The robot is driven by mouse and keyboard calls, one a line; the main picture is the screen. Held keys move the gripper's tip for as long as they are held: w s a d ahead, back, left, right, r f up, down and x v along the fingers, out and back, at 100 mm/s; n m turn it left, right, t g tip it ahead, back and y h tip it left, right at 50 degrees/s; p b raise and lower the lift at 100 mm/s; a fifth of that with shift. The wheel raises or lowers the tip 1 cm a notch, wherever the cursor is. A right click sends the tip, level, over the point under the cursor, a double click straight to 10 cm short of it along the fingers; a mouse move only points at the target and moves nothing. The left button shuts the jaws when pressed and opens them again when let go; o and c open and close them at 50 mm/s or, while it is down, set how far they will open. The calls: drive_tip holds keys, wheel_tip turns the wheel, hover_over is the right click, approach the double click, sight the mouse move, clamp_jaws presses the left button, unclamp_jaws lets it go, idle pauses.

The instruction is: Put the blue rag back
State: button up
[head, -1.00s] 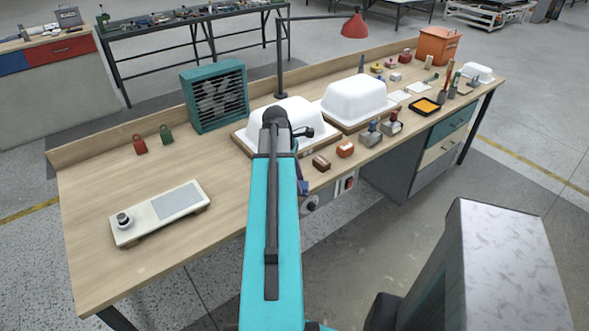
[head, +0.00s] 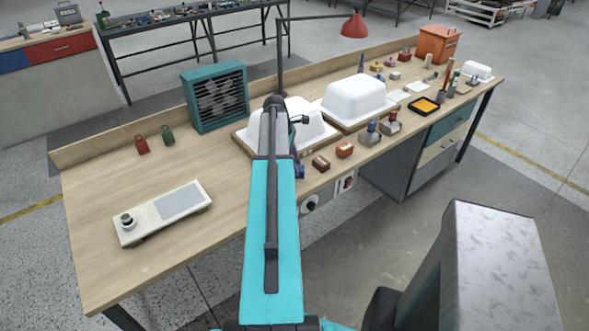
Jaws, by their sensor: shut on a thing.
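My arm reaches forward over the front edge of the workbench (head: 100,215), in front of the left white bathtub shell (head: 312,128). My gripper is almost wholly hidden behind my own forearm, and its fingertips do not show. A small dark blue patch (head: 299,170) shows just right of my forearm, by the bench edge. It appears to be the blue rag, held in my shut gripper, with most of it hidden. The second white shell (head: 354,100) stands to the right.
Brown (head: 321,163) and orange (head: 345,149) blocks lie close right of my arm, then metal-based tools (head: 390,125). A teal fan box (head: 215,95), a red-shaded lamp (head: 354,27) and a grey-white device (head: 163,212) stand around. The left bench top is largely clear.

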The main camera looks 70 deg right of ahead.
drive_tip(key=shift+w+d, duration=0.15)
drive_tip(key=shift+d, duration=0.15)
drive_tip(key=shift+f, duration=0.15)
drive_tip(key=shift+f+p, duration=0.85)
drive_tip(key=shift+f, duration=0.75)
drive_tip(key=shift+f, duration=0.1)
drive_tip(key=o, duration=1)
drive_tip(key=shift+o, duration=0.2)
drive_tip(key=shift+r, duration=0.2)
